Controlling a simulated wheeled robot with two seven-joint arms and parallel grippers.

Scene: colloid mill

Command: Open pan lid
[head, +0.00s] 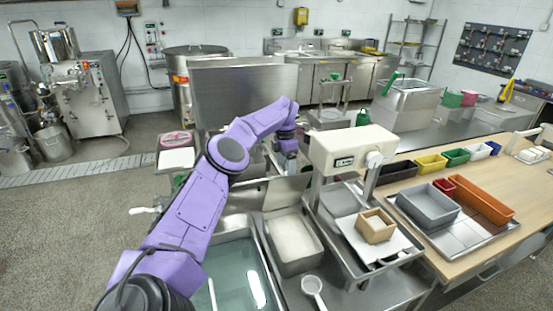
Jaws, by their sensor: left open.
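A large flat steel panel (235,97) stands upright behind my left arm and looks like the pan lid, raised. A steel pan body is partly visible below it, and my purple left arm hides much of it. My left gripper (290,163) hangs downward at the end of the arm, in front of the panel's lower right side. It is small in the view; it looks open, with nothing seen in it. I cannot tell whether it touches the pan. My right gripper is not in view.
A steel bin of white material (293,238), a water-filled basin (240,275) and a white scoop (314,289) lie in front. A cream-headed machine (350,150) stands close to the gripper's right. A wooden table (480,225) with trays is at right. The left floor is clear.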

